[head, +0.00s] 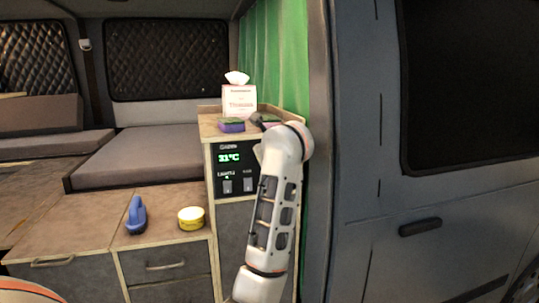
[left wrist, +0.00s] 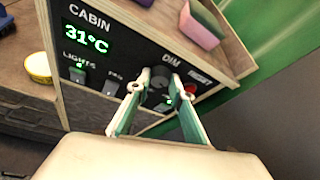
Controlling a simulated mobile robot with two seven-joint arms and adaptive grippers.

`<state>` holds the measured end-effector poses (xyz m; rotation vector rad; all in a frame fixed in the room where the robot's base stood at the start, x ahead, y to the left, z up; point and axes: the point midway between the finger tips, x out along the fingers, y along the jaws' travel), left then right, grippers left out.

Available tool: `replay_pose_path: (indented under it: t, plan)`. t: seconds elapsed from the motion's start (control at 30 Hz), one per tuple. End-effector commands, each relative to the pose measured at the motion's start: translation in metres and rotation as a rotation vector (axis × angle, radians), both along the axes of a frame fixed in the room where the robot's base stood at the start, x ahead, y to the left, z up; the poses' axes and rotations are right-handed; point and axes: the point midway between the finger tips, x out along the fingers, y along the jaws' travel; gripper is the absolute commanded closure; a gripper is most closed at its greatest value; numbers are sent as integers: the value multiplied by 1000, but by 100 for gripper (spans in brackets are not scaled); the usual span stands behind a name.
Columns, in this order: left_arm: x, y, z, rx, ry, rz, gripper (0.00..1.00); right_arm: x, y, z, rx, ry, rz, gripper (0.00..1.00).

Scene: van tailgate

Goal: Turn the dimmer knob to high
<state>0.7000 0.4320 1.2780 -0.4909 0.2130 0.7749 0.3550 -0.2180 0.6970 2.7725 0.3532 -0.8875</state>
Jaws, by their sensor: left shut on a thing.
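In the left wrist view the dimmer knob (left wrist: 159,79), dark and round under the label DIM, sits on the black control panel (left wrist: 118,50). My left gripper (left wrist: 160,88) has one finger on each side of the knob and is shut on it. The fingers cover part of the knob, and I cannot read its setting. In the head view the panel (head: 233,155) shows a green 31°C readout, and my left arm hides the knob and the gripper. My right gripper is in neither view.
A red reset button (left wrist: 190,89) is close beside the right finger. Two switches, including the lights switch (left wrist: 78,80), are left of the knob. A green curtain (head: 275,60) hangs behind.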

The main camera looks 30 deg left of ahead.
Motion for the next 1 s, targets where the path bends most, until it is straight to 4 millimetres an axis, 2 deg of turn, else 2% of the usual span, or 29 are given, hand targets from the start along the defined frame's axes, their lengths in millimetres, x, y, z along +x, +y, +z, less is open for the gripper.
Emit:
replay_pose_path:
  t: [0.2,0.23,0.3,0.67,0.77,1.0]
  plan:
    - [0,0,-1,-1,0,1,100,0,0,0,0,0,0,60]
    - [0,0,-1,-1,0,1,74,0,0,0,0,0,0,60]
    - [0,0,-1,-1,0,0,62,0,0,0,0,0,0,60]
    - [-2,-2,1,-1,-2,0,62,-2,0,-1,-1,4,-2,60]
    - [-7,-9,4,-3,-2,-3,62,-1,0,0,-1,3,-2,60]
    - [-35,-32,18,-4,-3,-3,62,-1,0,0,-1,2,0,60]
